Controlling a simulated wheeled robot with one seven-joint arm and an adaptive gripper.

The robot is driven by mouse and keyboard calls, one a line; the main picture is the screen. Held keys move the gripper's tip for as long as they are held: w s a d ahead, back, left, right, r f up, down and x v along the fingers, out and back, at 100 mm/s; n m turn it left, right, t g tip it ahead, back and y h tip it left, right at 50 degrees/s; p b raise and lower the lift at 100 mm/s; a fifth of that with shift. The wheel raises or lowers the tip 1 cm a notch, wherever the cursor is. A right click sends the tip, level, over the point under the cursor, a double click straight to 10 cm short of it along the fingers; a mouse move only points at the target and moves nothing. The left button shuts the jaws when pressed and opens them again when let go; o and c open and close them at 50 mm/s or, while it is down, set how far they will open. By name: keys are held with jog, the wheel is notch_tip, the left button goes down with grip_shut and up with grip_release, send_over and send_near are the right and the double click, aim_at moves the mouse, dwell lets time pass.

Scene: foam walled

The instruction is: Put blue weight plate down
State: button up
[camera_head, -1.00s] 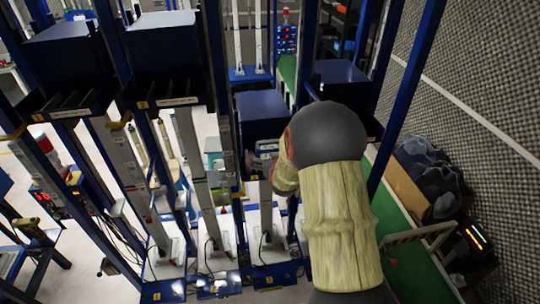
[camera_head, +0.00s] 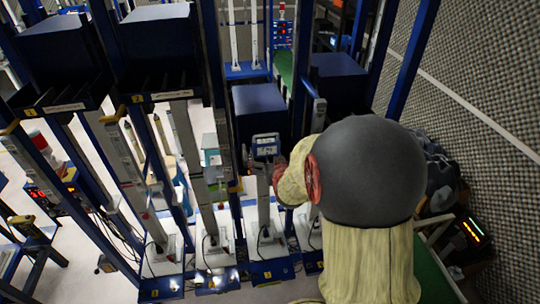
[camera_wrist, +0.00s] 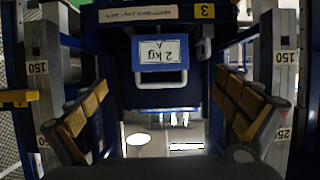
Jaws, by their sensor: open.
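The blue weight plate (camera_wrist: 163,52) is in the upper middle of the wrist view. It has an upside-down "2 kg A" label and a pale loop handle below it. It also shows in the head view (camera_head: 266,143), near the front of a dark blue box. My gripper (camera_wrist: 165,118) is open, with one padded finger at each side of the wrist view. The plate is between and beyond the fingers, and neither finger touches it. What bears the plate is not clear.
Grey posts marked 150 (camera_wrist: 41,67) stand close on both sides in the wrist view. A dark blue box (camera_head: 262,108) with a yellow tag 3 (camera_wrist: 205,12) is behind the plate. Several blue frames and uprights (camera_head: 160,150) fill the left. A textured wall (camera_head: 490,90) is at the right.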

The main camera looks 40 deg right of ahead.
jog(key=s+a+r+n+g+y, duration=0.1)
jog(key=s+a+r+n+y, duration=0.3)
jog(key=a, duration=0.6)
jog(key=s+a+r+g+y, duration=0.15)
jog(key=a+r, duration=0.35)
jog(key=a, duration=0.5)
jog(key=s+a+r+n+g+y, duration=0.1)
jog(key=s+a, duration=0.4)
jog(key=s, duration=0.3)
jog(key=s+a+r+n+g, duration=0.1)
jog(key=s+a+r+g, duration=0.1)
jog(key=s+a, duration=0.4)
jog(key=shift+s+a+y, duration=0.3)
jog(key=shift+s+y, duration=0.05)
jog(key=shift+s, duration=0.85)
